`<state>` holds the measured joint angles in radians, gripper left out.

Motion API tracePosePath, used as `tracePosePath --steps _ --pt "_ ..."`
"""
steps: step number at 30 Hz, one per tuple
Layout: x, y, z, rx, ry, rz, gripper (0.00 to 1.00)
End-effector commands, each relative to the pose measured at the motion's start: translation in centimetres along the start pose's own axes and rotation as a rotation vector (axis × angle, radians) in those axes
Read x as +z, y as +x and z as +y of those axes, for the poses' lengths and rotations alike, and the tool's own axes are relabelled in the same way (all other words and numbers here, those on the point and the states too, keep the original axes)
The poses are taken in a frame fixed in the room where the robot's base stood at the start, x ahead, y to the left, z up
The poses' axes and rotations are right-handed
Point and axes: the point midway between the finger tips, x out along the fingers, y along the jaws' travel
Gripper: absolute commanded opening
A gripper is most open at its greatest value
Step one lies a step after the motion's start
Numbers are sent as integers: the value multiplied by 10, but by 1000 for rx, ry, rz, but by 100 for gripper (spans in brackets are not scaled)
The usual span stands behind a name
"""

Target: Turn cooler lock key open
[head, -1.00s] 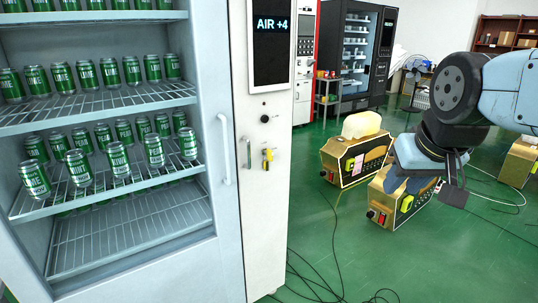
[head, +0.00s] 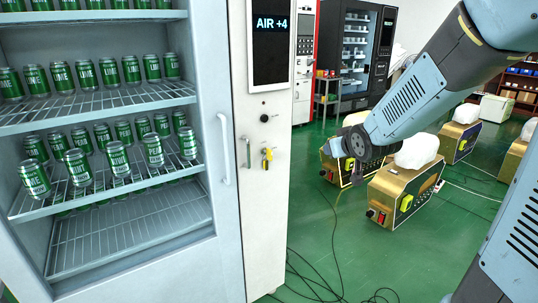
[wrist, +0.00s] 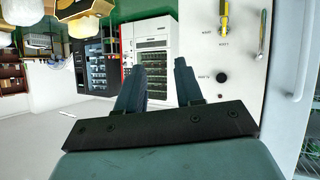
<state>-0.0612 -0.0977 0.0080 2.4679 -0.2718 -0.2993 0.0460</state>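The yellow key (head: 267,154) sits in the lock on the white control panel (head: 268,210) beside the cooler, below a black knob (head: 264,118). In the wrist view, which is upside down, the yellow key (wrist: 224,20) shows at the top right, with the black knob (wrist: 221,77) below it in the picture. My gripper (wrist: 158,68) is open and empty, its two dark fingers apart. It is away from the panel, to the right of the key in the head view, where its fingers are too small to read clearly.
A metal handle (head: 247,153) is left of the key. The cooler's long door handle (head: 224,150) and shelves of green cans are farther left. Gold machines (head: 403,190) stand below and beside my arm. Black cables (head: 318,282) lie on the green floor.

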Motion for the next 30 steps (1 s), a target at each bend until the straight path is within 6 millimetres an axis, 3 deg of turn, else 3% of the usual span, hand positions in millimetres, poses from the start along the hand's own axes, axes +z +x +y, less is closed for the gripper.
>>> tracePosePath --steps 3,12,21,30 --pt "2 34 -15 -53 -20 78 36" --pt "12 95 -62 -211 -21 301 36" --pt "31 120 -100 -347 32 482 36" --pt "32 129 -112 -384 54 537 36"
